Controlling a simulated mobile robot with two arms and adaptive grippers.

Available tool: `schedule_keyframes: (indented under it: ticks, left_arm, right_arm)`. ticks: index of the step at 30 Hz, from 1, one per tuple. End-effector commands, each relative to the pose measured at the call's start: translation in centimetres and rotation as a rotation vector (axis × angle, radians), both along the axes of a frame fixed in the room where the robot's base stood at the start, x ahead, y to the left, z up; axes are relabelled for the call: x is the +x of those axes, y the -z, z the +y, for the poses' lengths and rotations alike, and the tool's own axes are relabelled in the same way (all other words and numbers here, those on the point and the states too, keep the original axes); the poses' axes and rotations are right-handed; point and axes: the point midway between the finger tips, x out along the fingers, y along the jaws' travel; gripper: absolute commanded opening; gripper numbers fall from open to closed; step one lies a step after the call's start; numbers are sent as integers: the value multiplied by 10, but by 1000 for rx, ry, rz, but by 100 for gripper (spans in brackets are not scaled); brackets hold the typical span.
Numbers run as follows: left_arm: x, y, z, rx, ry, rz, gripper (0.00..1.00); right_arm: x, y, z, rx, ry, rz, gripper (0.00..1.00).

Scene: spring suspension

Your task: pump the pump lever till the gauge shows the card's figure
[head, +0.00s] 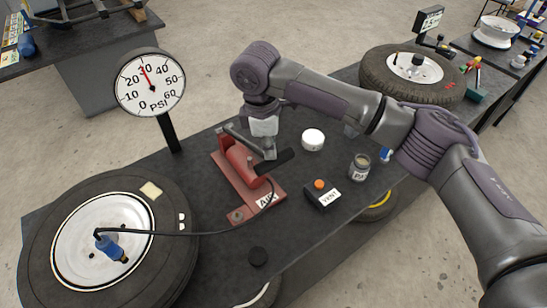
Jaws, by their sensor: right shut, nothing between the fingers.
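The red pump (239,165) stands on the dark bench. Its lever has a black grip (275,163) low over the pump's right side. My right gripper (268,150) is shut and empty, pointing down at the lever's grip; I cannot tell whether they touch. The round white gauge (150,82) stands on a post behind the pump, its red needle at about 30 PSI. A small dark sign with white writing (429,19), possibly the card, stands at the back right; its figure is too small to read. My left gripper is not in view.
A hose runs from the pump to a blue fitting on the tire (40,240) at left. A black box with an orange button (322,193), marked VENT, stands right of the pump.

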Motion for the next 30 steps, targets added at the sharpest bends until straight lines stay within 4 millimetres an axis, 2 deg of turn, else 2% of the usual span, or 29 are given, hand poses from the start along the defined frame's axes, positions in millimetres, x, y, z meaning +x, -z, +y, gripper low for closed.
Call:
schedule_keyframes:
  ticks: [13, 26, 30]
  left_arm:
    - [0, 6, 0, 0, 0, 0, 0]
    - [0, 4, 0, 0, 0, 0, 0]
    - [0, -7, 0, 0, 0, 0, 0]
  right_arm:
    - [0, 43, 0, 0, 0, 2, 0]
    - [0, 43, 1, 0, 0, 1, 0]
    - [0, 36, 13, 1, -2, 2, 0]
